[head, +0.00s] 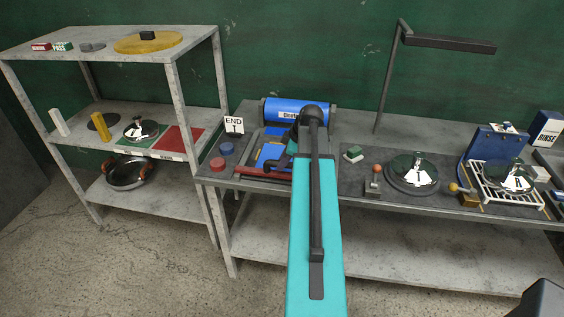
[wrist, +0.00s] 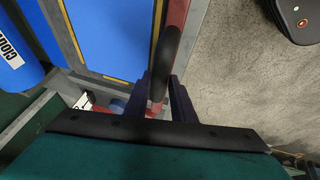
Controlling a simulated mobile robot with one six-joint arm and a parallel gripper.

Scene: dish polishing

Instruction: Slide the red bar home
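The red bar (head: 262,173) lies along the front edge of the tray with blue panels (head: 268,155). In the wrist view the red bar (wrist: 177,18) runs beside a blue panel and carries a dark, curved handle (wrist: 167,52). My gripper (wrist: 159,78) has its two dark fingers on either side of the handle's near end, very close to it. Whether they press on it cannot be made out. In the head view my turquoise arm and dark wrist cover the right part of the tray and the bar's right end.
A blue roll (head: 292,110) lies behind the tray, and an END sign (head: 234,125) stands to its left. Red (head: 217,164) and blue (head: 227,149) discs lie left of the tray. A lidded silver dish (head: 412,170) and a red-knobbed lever (head: 374,180) stand to the right.

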